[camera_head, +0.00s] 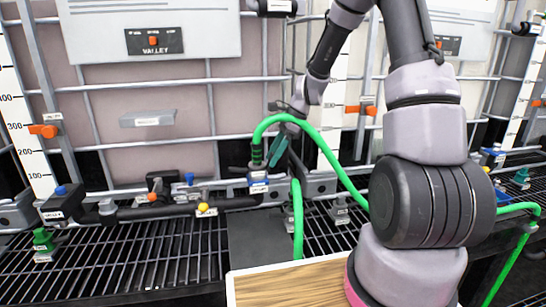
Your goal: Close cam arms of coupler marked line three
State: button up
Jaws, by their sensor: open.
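A hose coupler (257,180) stands at the manifold in the middle of the view, with a blue and white tag whose text is too small to read. A green hose (340,172) rises from the coupler's dark end, arches over and runs right behind my arm. My gripper (272,158) points down just right of the coupler and hose end. Its teal fingers are open, with no object clearly between them. I cannot tell whether they touch the coupler.
A dark pipe with valves (150,208) runs left along the grating (110,260). A second green hose (297,215) hangs down right of the coupler. A caged tote (150,110) stands behind. A wooden board (290,285) lies in front.

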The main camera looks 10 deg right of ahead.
jog(key=v, duration=1)
jog(key=shift+r, duration=0.2)
jog(key=shift+d, duration=0.15)
